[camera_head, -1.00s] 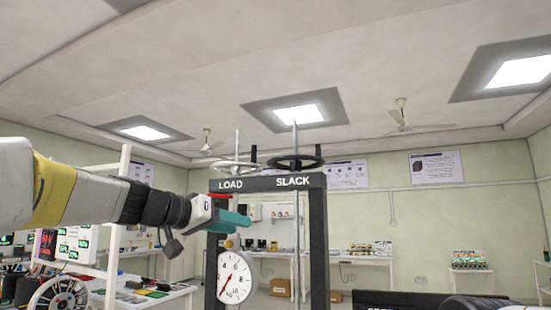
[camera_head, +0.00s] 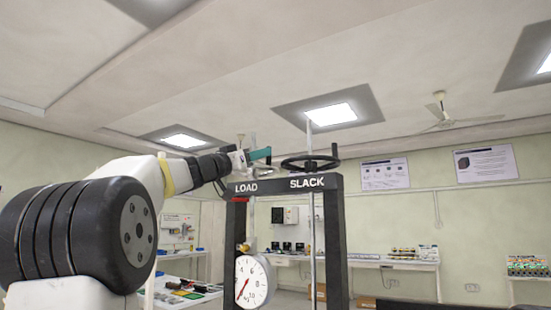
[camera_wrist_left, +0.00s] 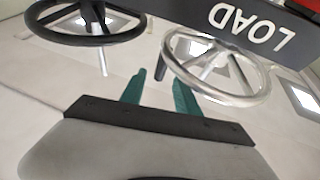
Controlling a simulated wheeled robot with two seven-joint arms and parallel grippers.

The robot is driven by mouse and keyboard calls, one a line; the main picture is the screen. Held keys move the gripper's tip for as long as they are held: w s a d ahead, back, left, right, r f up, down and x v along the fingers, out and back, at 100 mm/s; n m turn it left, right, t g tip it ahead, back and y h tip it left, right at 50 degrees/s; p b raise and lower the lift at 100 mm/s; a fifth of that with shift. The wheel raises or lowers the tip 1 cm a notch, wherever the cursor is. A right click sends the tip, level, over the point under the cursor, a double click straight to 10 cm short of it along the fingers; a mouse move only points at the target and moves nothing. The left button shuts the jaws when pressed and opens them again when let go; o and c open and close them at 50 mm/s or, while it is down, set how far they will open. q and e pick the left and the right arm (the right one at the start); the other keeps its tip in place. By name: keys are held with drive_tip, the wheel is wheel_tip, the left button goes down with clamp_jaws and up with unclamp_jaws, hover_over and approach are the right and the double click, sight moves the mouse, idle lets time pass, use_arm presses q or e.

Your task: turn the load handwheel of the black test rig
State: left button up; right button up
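The black test rig (camera_head: 334,240) stands ahead, its crossbar lettered LOAD and SLACK. My left gripper (camera_head: 262,155) is at the load wheel's height. My right gripper is out of view.
A white dial gauge (camera_head: 253,282) hangs under the crossbar. A threaded rod (camera_head: 312,230) runs down below the slack wheel. Benches with equipment (camera_head: 395,264) stand along the back wall.

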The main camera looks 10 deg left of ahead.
use_arm(q)
drive_tip(key=shift+x, duration=1.45)
clamp_jaws()
idle(0.3)
